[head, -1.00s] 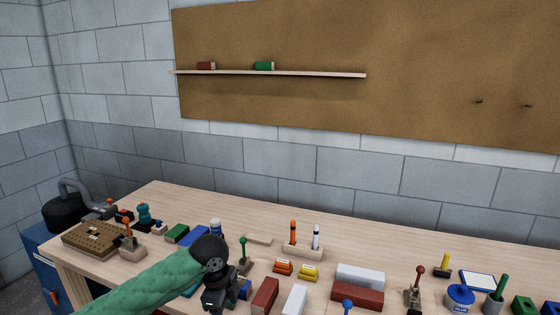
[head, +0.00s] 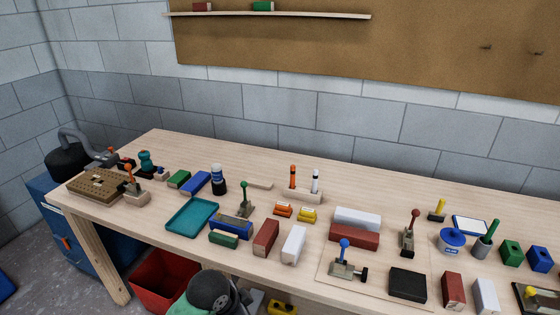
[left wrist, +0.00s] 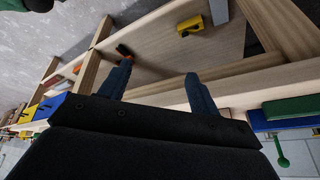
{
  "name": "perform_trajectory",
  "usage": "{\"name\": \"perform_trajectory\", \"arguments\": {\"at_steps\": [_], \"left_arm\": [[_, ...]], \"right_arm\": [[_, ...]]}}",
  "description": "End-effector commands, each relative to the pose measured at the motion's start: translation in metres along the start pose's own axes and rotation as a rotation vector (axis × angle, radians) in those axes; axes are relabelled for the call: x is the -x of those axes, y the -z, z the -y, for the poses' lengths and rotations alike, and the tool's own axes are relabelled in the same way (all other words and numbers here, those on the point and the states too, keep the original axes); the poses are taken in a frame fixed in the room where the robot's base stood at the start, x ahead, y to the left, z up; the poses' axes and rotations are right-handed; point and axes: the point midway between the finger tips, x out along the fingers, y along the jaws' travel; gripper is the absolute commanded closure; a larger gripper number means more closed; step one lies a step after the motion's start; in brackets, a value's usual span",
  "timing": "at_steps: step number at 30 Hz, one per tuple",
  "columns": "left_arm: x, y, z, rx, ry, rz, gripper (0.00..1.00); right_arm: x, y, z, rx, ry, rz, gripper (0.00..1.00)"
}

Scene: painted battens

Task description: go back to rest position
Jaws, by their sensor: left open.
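My left arm shows at the bottom of the head view, in front of the table's front edge, with its green sleeve and black wrist; its fingers are hidden there. In the left wrist view my left gripper (left wrist: 158,88) has its two blue-grey fingers apart with nothing between them. It is beside the wooden bench frame, and a yellow block (left wrist: 191,26) lies beyond on a lower board. My right gripper is in neither view. The bench (head: 120,222) carries painted battens, among them a red one (head: 266,238), a white one (head: 293,244) and a green one (head: 223,240).
A teal tray (head: 192,217) sits near the front edge. A red bin (head: 165,278) stands below the bench, left of my arm. Toggle clamps, a black block (head: 407,284) and a blue-lidded tub (head: 452,241) crowd the right side. The back strip of the bench is mostly clear.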

Motion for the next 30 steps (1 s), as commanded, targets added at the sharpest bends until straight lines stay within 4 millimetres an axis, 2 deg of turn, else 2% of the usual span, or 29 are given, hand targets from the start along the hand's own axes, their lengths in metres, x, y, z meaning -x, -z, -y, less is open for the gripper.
{"name": "perform_trajectory", "arguments": {"at_steps": [1,8,18,24,30], "left_arm": [[-0.002,-0.009,-0.008,0.049,0.004,-0.003,0.38],[-0.004,-0.049,-0.03,0.271,0.058,0.0,0.38],[0.003,-0.127,-0.063,0.593,0.16,0.057,0.38],[0.01,-0.158,-0.075,0.704,0.207,0.091,0.38],[0.015,-0.182,-0.086,0.779,0.24,0.119,0.38]], "right_arm": [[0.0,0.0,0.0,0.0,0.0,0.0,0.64],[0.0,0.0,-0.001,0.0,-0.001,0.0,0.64],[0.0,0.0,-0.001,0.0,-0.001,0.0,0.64],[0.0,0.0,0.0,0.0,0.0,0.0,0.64],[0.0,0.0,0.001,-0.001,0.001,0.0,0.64]]}}
